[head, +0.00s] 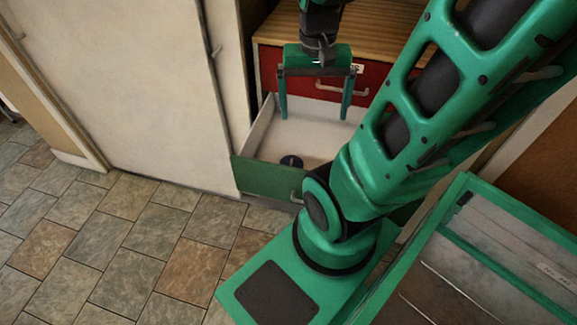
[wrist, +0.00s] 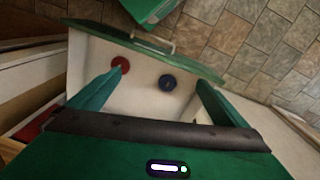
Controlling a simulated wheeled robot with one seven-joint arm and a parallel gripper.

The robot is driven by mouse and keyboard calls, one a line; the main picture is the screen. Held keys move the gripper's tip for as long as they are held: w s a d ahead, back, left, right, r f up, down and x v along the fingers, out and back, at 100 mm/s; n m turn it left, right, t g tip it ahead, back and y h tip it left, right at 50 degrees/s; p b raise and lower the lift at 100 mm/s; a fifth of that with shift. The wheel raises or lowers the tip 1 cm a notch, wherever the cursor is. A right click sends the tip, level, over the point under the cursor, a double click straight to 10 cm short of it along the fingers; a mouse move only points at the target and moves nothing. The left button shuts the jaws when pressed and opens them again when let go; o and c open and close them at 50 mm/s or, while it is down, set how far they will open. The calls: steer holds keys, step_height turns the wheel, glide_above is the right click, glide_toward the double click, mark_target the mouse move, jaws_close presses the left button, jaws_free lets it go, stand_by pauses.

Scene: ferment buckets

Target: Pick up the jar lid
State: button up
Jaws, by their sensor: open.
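Two small round things lie on the floor of an open drawer (head: 262,123). One is a dark blue disc (head: 291,161), which also shows in the wrist view (wrist: 168,82). The other is a red disc (wrist: 120,64), seen only in the wrist view, close to the left fingertip in the picture. I cannot tell for sure which is the jar lid. My gripper (head: 314,119) is open and empty, pointing down above the drawer. In the wrist view the blue disc shows between the fingers and the red one near the left finger.
The drawer has white walls and a green front (head: 266,178) with a handle. A shut red drawer (head: 318,84) is above it, under a wooden top (head: 385,25). A tall pale cabinet (head: 120,80) stands to the left. The tiled floor (head: 120,240) is clear.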

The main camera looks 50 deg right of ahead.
steer(key=w+d+f+m, duration=0.5)
steer(key=w+f+m, duration=0.1)
steer(key=w+f, duration=0.1)
steer(key=m, duration=1.5)
glide_above(292, 160)
steer(key=f, duration=2.9)
steer(key=shift+a+f, duration=0.25)
steer(key=shift+a, duration=0.15)
steer(key=shift+d+f, duration=0.2)
steer(key=shift+f, duration=1.15)
steer(key=shift+d+f, duration=0.15)
steer(key=shift+f, duration=1.2)
steer(key=c, duration=1.1)
